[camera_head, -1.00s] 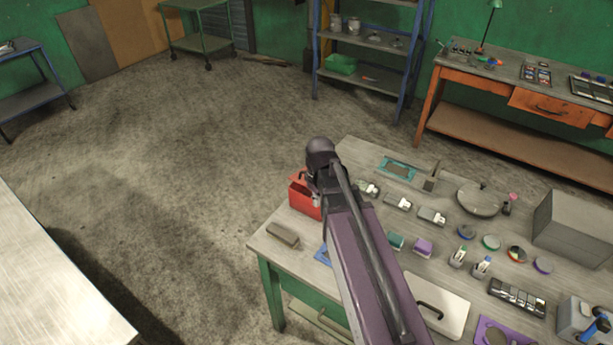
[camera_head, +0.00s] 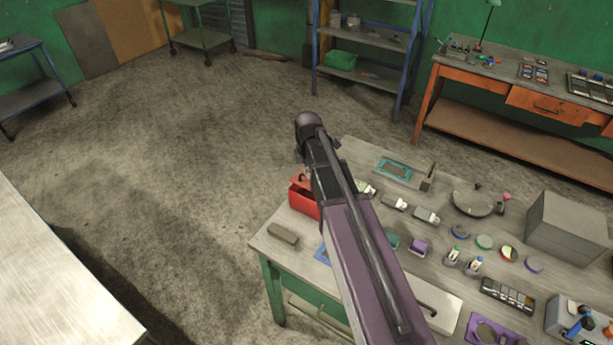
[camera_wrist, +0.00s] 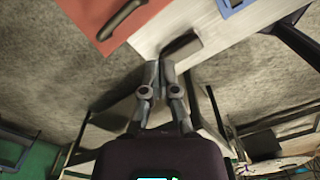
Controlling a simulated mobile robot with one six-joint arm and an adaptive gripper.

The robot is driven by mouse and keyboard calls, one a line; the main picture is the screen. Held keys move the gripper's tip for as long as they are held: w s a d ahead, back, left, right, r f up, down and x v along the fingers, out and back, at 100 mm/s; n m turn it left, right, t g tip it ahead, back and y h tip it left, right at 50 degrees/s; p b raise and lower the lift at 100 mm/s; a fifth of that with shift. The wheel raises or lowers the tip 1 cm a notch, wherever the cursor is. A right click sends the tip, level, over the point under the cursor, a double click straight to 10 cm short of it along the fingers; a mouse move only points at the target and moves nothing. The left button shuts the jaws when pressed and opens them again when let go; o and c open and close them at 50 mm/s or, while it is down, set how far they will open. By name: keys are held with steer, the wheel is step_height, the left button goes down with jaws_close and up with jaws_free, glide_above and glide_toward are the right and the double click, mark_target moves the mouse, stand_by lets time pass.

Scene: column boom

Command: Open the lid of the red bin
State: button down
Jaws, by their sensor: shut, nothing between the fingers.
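The red bin (camera_head: 303,203) stands at the far left corner of the workbench in the head view, partly hidden behind my arm. A red panel with a dark handle (camera_wrist: 124,18), apparently its lid, shows at the top left of the wrist view. I cannot tell how far the lid is raised. My gripper (camera_wrist: 160,68) is shut and empty, its fingertips together below and to the right of the red panel in the wrist view, apart from the handle. In the head view my wrist hides the fingers.
A grey-brown block (camera_head: 283,234) lies near the bin at the bench's left edge; it also shows beyond the fingertips in the wrist view (camera_wrist: 181,47). Several small items and a grey box (camera_head: 567,225) fill the bench's right side. Open floor (camera_head: 190,150) lies to the left.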

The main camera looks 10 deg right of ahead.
mark_target(306, 185)
steer(key=shift+w+a+r+n+p, duration=0.1)
steer(key=shift+w+r+n+p, duration=0.3)
steer(key=shift+w+n, duration=0.6)
steer(key=shift+w+a+r+n+p, duration=0.1)
steer(key=shift+w+r+n+p, duration=0.3)
steer(key=shift+n, duration=1)
steer(key=shift+w+r+n+p, duration=0.25)
steer(key=shift+w+r+n, duration=0.2)
steer(key=shift+w+n, duration=0.55)
steer(key=shift+s+f, duration=0.1)
steer(key=shift+s, duration=0.1)
step_height(306, 185, down, 10)
steer(key=b, duration=1)
steer(key=shift+d, duration=0.15)
